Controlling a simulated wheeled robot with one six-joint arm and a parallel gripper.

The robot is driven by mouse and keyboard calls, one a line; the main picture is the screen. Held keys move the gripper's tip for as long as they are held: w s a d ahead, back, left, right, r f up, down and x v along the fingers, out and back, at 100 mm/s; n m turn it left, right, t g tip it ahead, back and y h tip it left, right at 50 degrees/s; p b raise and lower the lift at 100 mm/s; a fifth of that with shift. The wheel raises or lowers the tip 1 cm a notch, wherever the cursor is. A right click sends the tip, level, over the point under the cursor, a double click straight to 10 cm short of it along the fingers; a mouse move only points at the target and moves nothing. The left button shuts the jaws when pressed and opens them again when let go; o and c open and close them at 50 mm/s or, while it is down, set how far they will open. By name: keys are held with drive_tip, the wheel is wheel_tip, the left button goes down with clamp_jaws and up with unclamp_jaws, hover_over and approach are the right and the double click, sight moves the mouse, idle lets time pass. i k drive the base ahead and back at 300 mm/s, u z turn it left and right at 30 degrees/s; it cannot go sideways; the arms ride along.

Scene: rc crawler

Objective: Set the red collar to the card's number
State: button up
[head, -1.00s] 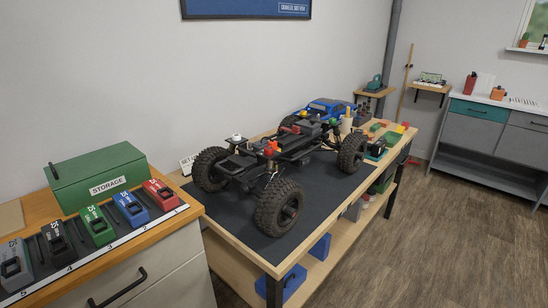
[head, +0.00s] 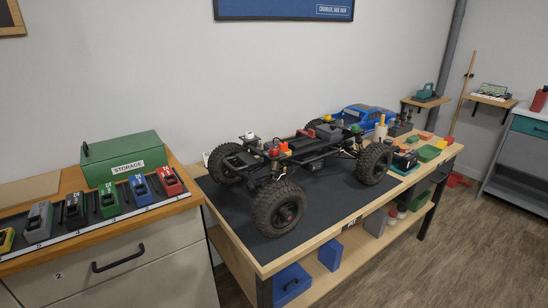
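The RC crawler chassis (head: 300,155) stands on its wheels on a dark mat on the wooden workbench. A white part (head: 249,136) and a green part (head: 355,129) top other shocks. A pale card is mostly hidden behind the rear left wheel, and its number cannot be read. My gripper is not in view.
A side cabinet (head: 120,262) at left holds a green storage box (head: 122,158) and a row of coloured chargers or tools. A blue truck body (head: 362,115) and small parts fill the bench's far end. Wooden floor (head: 420,250) is clear at right.

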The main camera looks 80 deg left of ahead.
sight(272, 152)
drive_tip(key=k, duration=1.3)
drive_tip(key=u, duration=2.3)
drive_tip(key=i, duration=0.5)
